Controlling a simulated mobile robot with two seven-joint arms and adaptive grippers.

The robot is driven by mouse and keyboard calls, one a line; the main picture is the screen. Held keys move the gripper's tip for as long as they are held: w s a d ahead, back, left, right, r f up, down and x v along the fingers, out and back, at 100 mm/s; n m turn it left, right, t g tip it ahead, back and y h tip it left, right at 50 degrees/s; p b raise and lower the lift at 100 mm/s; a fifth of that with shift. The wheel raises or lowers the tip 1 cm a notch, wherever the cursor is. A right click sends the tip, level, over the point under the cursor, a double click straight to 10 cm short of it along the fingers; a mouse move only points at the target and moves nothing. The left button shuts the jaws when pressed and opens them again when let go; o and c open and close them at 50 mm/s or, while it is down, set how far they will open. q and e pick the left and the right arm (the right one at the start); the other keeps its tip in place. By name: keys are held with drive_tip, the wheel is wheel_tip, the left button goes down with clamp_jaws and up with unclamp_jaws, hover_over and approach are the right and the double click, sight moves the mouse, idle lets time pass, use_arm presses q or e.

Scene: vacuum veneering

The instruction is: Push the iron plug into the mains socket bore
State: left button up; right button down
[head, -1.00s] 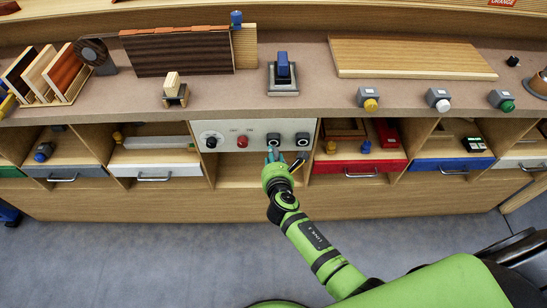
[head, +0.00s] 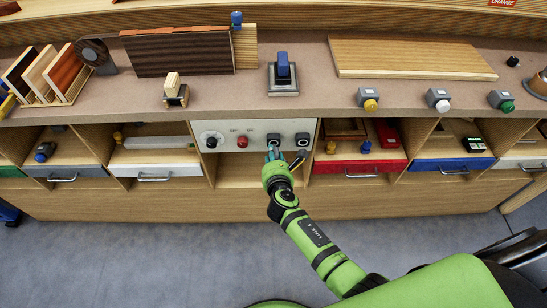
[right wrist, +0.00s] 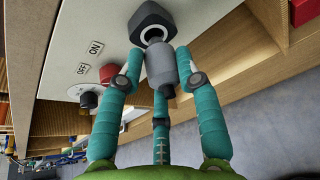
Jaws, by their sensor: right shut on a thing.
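My right gripper (head: 274,157) is at the front of the white control panel (head: 222,132), just below the left one of two dark sockets. In the right wrist view its teal fingers (right wrist: 160,80) are closed around the grey iron plug (right wrist: 160,66). The plug points at the mains socket (right wrist: 152,24), a dark block with a white ring and a dark bore; it also shows in the head view (head: 273,139). The plug's narrow tip overlaps the lower edge of the ring. I cannot tell whether it is inside the bore. My left gripper is not in view.
A red knob (right wrist: 108,73) with ON and OFF labels sits beside the socket. The second socket (head: 302,139) is close on the right. An open compartment (head: 238,170) lies below the panel, and a red drawer (head: 345,167) is to its right.

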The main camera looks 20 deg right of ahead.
drive_tip(key=shift+w+d, duration=0.15)
drive_tip(key=shift+w, duration=0.4)
drive_tip(key=shift+w+d, duration=0.15)
drive_tip(key=shift+w, duration=0.4)
drive_tip(key=c, duration=0.8)
unclamp_jaws()
drive_tip(key=shift+s, duration=0.1)
drive_tip(key=v, duration=1.1)
drive_tip(key=shift+s+a+r, duration=0.1)
drive_tip(key=shift+s+r, duration=0.15)
drive_tip(key=shift+s, duration=0.1)
